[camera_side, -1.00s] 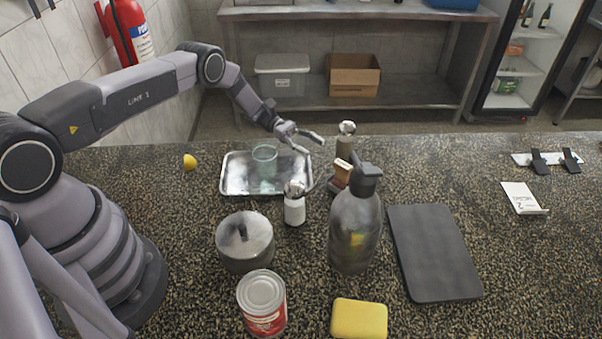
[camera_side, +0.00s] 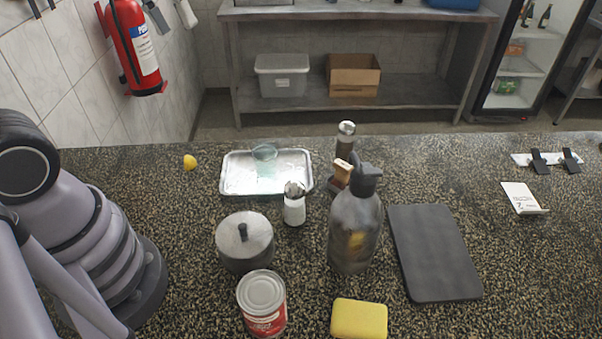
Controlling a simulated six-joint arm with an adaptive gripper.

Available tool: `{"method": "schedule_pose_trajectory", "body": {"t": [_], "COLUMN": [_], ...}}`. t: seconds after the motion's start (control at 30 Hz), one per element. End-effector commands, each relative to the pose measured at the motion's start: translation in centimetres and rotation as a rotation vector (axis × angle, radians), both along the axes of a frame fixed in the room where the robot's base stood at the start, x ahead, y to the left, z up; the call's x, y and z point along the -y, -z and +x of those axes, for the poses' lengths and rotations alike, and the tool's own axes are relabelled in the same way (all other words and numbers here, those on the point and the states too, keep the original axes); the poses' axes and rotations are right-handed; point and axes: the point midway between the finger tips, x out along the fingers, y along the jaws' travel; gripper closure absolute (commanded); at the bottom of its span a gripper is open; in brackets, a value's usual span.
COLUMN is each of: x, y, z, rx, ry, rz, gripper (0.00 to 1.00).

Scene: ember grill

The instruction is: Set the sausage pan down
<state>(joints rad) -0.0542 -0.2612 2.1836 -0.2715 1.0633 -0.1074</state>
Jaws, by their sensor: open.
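No open pan with sausages shows in the side view. A small grey metal pot (camera_side: 262,250) with a lid and dark knob stands upright on the speckled counter, left of centre; what is inside is hidden by the lid. I cannot tell whether it is the sausage pan. My gripper is out of the picture; only the lower part of my arm shows at the left edge.
A white shaker (camera_side: 294,211), tall bottle (camera_side: 354,235), red-labelled can (camera_side: 264,318), yellow sponge (camera_side: 359,319) and dark board (camera_side: 435,255) crowd the middle. The counter's right side is mostly clear.

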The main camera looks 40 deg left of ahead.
Motion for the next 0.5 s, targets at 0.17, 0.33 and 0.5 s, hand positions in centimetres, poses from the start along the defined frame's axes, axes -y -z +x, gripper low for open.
{"method": "schedule_pose_trajectory", "body": {"t": [0.17,0.33,0.5], "x": [-1.9,-3.0,-3.2], "y": [-0.1,0.6,0.9], "z": [-6.3,-8.9,-9.5], "rx": [0.213,0.316,0.339], "ry": [0.127,0.191,0.208], "rz": [0.189,0.29,0.315], "gripper": [0.52,0.52,0.52]}}
